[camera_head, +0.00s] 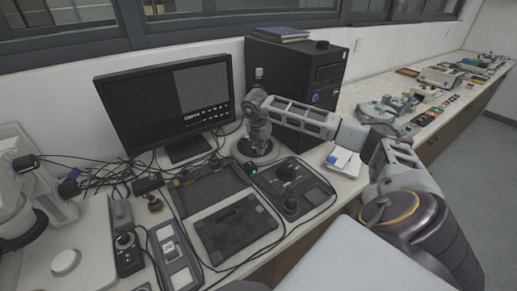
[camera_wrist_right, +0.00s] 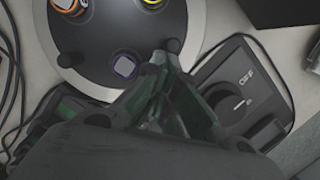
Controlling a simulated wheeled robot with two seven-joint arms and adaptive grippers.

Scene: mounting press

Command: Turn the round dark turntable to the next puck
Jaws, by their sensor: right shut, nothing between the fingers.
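The round dark turntable (camera_wrist_right: 115,28) with a pale rim fills the top of the right wrist view. In the head view the turntable (camera_head: 266,151) is small and partly hidden below my right gripper. On it are an orange-ringed puck (camera_wrist_right: 66,5), a yellow-ringed puck (camera_wrist_right: 152,3) cut by the frame edge, and a purple puck (camera_wrist_right: 124,66). Dark round knobs stand near its edge, one (camera_wrist_right: 175,45) close to my fingertips. My right gripper (camera_wrist_right: 168,66) is shut and empty at the turntable's near edge; contact with the knob cannot be told. It also shows in the head view (camera_head: 257,140). My left gripper is not in view.
A control box with a dial (camera_wrist_right: 236,102) lies right of the turntable. A monitor (camera_head: 165,100) and a black computer tower (camera_head: 300,70) stand behind. Loose cables (camera_head: 110,180) and a flat dark device (camera_head: 235,228) crowd the bench, leaving little free room.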

